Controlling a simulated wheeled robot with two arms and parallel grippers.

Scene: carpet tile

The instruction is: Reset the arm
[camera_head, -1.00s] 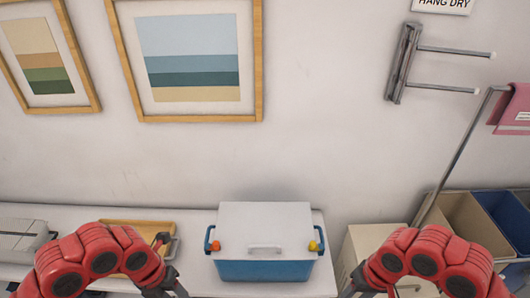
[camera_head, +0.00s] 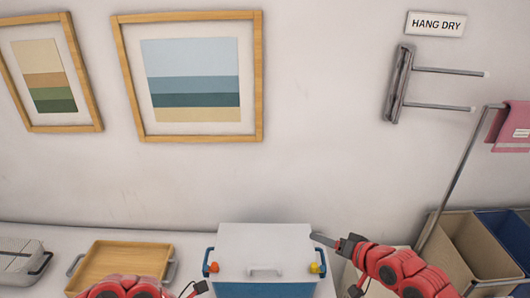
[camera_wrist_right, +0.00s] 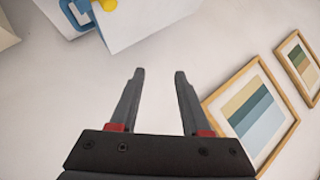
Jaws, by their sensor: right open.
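My right arm (camera_head: 402,270), red with black joints, comes in from the lower right of the head view. Its gripper (camera_head: 325,240) is raised beside the right edge of the cooler's lid, pointing left. In the right wrist view the right gripper (camera_wrist_right: 158,78) has its two dark fingers apart with nothing between them, in front of the white wall. My left arm (camera_head: 125,288) shows only at the bottom edge. A small dark part of the left gripper (camera_head: 196,289) shows left of the cooler; its fingers are not clear.
A blue cooler (camera_head: 265,290) with a white lid (camera_head: 262,245) stands on the white surface at the bottom middle. A wooden tray (camera_head: 115,265) lies to its left. Bins (camera_head: 480,245) and a metal rail (camera_head: 458,180) stand at right.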

